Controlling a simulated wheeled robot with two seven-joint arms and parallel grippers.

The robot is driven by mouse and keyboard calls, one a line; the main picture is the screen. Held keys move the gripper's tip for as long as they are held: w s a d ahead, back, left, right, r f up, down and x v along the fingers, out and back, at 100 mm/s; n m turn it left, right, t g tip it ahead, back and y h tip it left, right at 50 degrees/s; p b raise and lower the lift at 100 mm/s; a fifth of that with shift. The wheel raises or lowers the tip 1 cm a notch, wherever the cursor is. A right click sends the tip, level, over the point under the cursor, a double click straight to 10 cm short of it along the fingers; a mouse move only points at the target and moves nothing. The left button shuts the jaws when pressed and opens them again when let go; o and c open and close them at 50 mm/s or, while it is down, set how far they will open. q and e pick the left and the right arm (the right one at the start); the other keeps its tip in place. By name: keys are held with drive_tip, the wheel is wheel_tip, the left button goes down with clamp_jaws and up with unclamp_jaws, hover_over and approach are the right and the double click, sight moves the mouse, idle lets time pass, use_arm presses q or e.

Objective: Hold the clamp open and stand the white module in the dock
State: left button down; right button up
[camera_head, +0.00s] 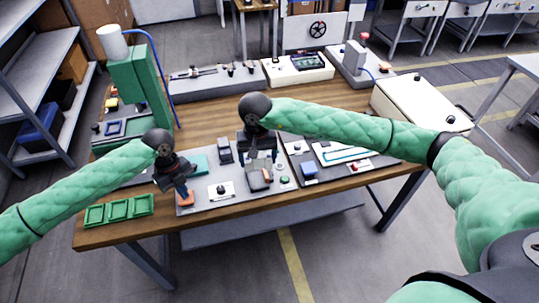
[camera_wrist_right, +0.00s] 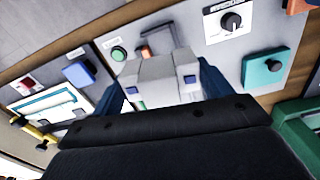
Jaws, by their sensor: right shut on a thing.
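My right gripper (camera_head: 259,157) is low over the middle of the grey panel (camera_head: 211,204), just behind a dark grey block (camera_head: 258,179). In the right wrist view it is shut on a pale block, the white module (camera_wrist_right: 158,72), partly covered by the fingers. The dark block (camera_wrist_right: 158,38) shows just beyond it; I cannot tell whether they touch. My left gripper (camera_head: 176,186) points down at the panel's left end, close above an orange block (camera_head: 185,199). Its fingertips are too small to tell open from shut. I cannot clearly make out the clamp or the dock.
A white plate with a black knob (camera_head: 222,190), a teal box (camera_head: 197,163) and a green button (camera_head: 284,180) surround the work area. A blue block (camera_head: 309,171) is right. Green trays (camera_head: 118,209) lie front left. A green column (camera_head: 142,83) stands behind the left arm.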

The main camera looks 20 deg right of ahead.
drive_tip(key=m, duration=0.2)
drive_tip(key=w+a+f+m, duration=0.1)
drive_tip(key=shift+a+m, duration=0.1)
drive_tip(key=shift+m, duration=0.3)
drive_tip(key=m, duration=0.2)
drive_tip(key=shift+w+f+m, duration=0.2)
drive_tip(key=shift+f+m, duration=0.1)
drive_tip(key=shift+m, duration=0.1)
drive_tip(key=m, duration=0.4)
drive_tip(key=shift+w+d+f, duration=0.25)
drive_tip(key=m, duration=0.6)
drive_tip(key=shift+w+d+f, duration=0.1)
drive_tip(key=shift+f, duration=1.95)
drive_tip(key=shift+f, duration=1.3)
